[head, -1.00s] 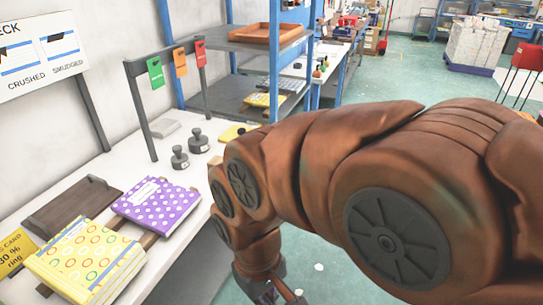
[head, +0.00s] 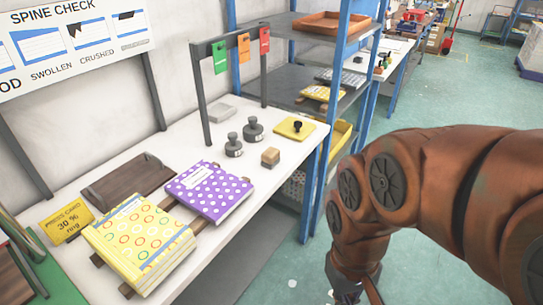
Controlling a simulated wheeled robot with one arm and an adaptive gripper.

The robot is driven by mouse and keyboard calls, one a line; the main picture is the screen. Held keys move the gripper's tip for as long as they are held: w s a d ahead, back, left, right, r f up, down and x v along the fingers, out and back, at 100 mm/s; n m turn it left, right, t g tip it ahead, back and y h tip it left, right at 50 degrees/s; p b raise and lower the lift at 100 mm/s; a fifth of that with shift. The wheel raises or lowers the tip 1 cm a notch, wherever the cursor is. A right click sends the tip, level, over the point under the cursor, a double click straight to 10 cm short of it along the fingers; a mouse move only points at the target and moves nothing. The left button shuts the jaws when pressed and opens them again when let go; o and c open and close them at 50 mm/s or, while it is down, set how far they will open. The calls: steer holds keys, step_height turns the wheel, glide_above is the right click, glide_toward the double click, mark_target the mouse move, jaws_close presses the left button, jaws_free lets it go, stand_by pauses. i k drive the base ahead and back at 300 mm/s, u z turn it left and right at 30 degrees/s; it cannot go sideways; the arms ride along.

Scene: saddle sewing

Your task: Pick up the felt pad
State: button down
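A light grey flat pad (head: 221,112) lies on the white table near the wall, behind the weights; it may be the felt pad, but I cannot be sure at this size. My gripper (head: 358,291) is low at the bottom edge, past the right side of the table and over the floor. It is well apart from the grey pad. Its fingertips are cut off or too unclear to show whether it is open or shut.
A tag rack (head: 202,95) stands behind.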

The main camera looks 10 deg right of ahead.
mark_target(270, 158)
steer(key=z, duration=0.95)
steer(key=i, duration=0.5)
steer(key=u, duration=1.1)
